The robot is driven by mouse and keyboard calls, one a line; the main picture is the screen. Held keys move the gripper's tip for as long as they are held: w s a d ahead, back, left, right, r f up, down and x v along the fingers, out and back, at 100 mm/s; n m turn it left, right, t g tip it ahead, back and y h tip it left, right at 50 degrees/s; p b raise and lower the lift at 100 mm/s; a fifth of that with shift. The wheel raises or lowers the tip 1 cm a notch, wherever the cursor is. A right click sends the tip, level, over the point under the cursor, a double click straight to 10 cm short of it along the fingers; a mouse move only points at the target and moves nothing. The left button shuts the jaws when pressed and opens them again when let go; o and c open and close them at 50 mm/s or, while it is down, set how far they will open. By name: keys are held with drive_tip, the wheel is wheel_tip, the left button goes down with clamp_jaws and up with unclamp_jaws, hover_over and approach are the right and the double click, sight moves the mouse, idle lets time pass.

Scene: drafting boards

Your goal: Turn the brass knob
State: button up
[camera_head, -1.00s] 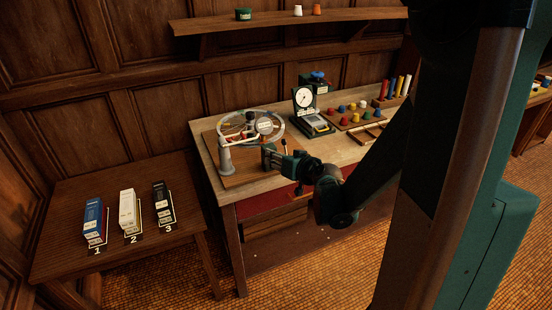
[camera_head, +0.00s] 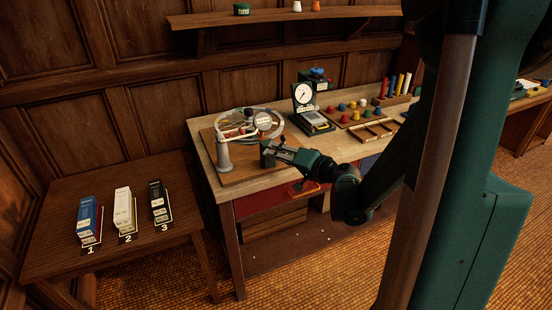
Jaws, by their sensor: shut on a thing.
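My gripper (camera_head: 266,152) is at the right front of a wooden board (camera_head: 232,176) on the workbench, with its fingers pointing left. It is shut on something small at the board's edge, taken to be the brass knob. The knob itself is hidden by the fingers, so I cannot make out its turn. On the board stands an apparatus with a grey post (camera_head: 223,154), a clear looped tube and a pale round dial (camera_head: 263,120) behind my gripper.
A dial gauge (camera_head: 304,94) and a rack of coloured knobs (camera_head: 350,113) stand right on the bench (camera_head: 203,150). A side table (camera_head: 170,240) at left holds three numbered boxes. An orange-red handle (camera_head: 304,187) shows below my wrist.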

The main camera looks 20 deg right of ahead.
drive_tip(key=shift+f+m+t+y+b, duration=0.15)
drive_tip(key=shift+m+t+y+b, duration=0.25)
drive_tip(key=shift+m+b, duration=0.6)
drive_tip(key=shift+m, duration=0.3)
drive_tip(key=o, duration=0.9)
drive_tip(key=shift+s+d, duration=0.1)
drive_tip(key=shift+v, duration=5.9)
